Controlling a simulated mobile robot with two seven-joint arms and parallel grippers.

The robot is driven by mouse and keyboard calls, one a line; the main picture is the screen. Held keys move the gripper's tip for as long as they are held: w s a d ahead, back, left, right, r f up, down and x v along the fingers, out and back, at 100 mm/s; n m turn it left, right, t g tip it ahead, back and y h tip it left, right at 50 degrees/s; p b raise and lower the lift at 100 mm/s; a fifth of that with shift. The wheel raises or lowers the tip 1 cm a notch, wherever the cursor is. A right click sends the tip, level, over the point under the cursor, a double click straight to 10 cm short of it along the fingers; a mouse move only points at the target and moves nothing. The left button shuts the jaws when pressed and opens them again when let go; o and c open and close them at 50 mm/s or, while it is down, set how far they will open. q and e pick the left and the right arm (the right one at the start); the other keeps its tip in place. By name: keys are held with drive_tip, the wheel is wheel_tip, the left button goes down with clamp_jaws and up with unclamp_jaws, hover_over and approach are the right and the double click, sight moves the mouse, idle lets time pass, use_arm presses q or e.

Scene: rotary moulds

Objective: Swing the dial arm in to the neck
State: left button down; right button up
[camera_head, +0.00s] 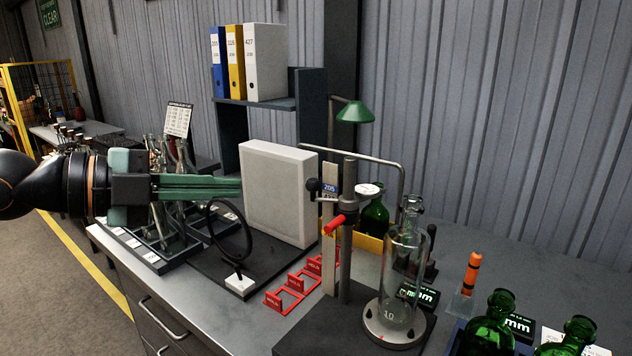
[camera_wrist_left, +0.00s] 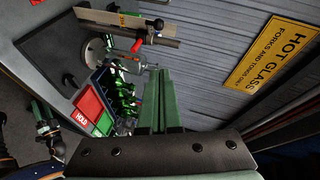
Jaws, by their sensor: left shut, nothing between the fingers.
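The measuring stand has an upright post (camera_head: 347,240) on a dark base plate. A red handle (camera_head: 334,224) sticks out lower on the post. A clear glass bottle (camera_head: 402,280) stands upright on a round plate, right of the post.
A pale upright panel (camera_head: 278,193) stands between my left gripper and the stand. Red holders (camera_head: 292,286) and a black ring (camera_head: 228,232) are on the bench. Green bottles (camera_head: 490,325) stand front right. A green lamp (camera_head: 355,112) hangs above.

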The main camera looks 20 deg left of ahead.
use_arm(q)
drive_tip(key=shift+w+d, duration=0.1)
drive_tip(key=shift+w, duration=0.05)
use_arm(e)
drive_tip(key=shift+d+f, duration=0.1)
drive_tip(key=shift+s, duration=0.1)
use_arm(q)
drive_tip(key=w+a+p+x, duration=0.1)
drive_tip(key=p+x, duration=0.4)
drive_tip(key=x, duration=0.7)
drive_tip(key=shift+w+a+f, duration=0.4)
drive_tip(key=shift+w, duration=0.25)
use_arm(e)
drive_tip(key=r, duration=0.1)
drive_tip(key=d+r, duration=0.1)
drive_tip(key=r, duration=0.1)
drive_tip(key=shift+s+d+r, duration=0.4)
use_arm(q)
drive_tip(key=shift+w, duration=0.1)
use_arm(e)
drive_tip(key=shift+a, duration=0.2)
